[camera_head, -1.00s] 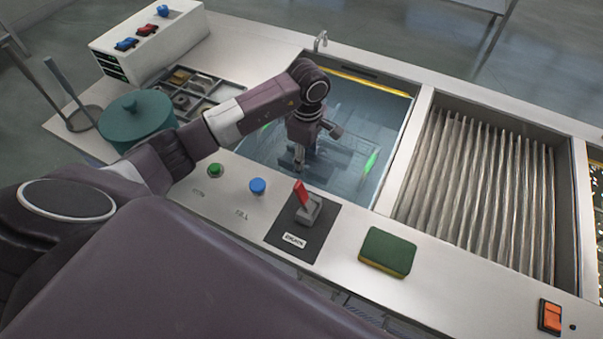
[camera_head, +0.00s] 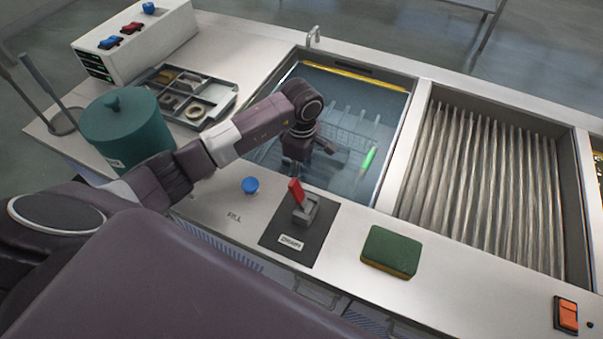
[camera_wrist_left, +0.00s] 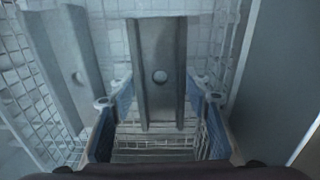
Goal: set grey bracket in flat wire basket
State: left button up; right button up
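My left gripper (camera_head: 297,165) reaches down into the tank (camera_head: 398,125), its lower part blurred by the liquid. In the left wrist view, its two blue-padded fingers (camera_wrist_left: 158,92) stand on either side of a grey bracket (camera_wrist_left: 158,105) with a round hole. The pads look close to its edges; contact is unclear. A second grey bracket (camera_wrist_left: 65,70) leans at the left. White wire mesh of a basket (camera_wrist_left: 25,90) lies around and behind both brackets. Wire basket lines also show in the tank (camera_head: 352,122), but which basket this is stays unclear. My right gripper is out of view.
A ribbed basin (camera_head: 480,185) lies right of the tank. On the front edge are a red lever (camera_head: 297,190), a blue knob (camera_head: 250,185) and a green sponge (camera_head: 390,251). A teal pot (camera_head: 125,130) and a parts tray (camera_head: 225,102) stand left. A green glowing stick (camera_head: 368,160) is in the tank.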

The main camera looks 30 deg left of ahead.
aim_at(302, 179)
pick_arm(q)
jog(key=o, duration=0.3)
jog(key=shift+o, duration=0.2)
jog(key=shift+r, duration=0.1)
jog(key=shift+r+p, duration=0.25)
jog(key=shift+p, duration=0.05)
notch_tip(302, 179, up, 12)
jog(key=p, duration=0.7)
jog(key=shift+f, duration=0.15)
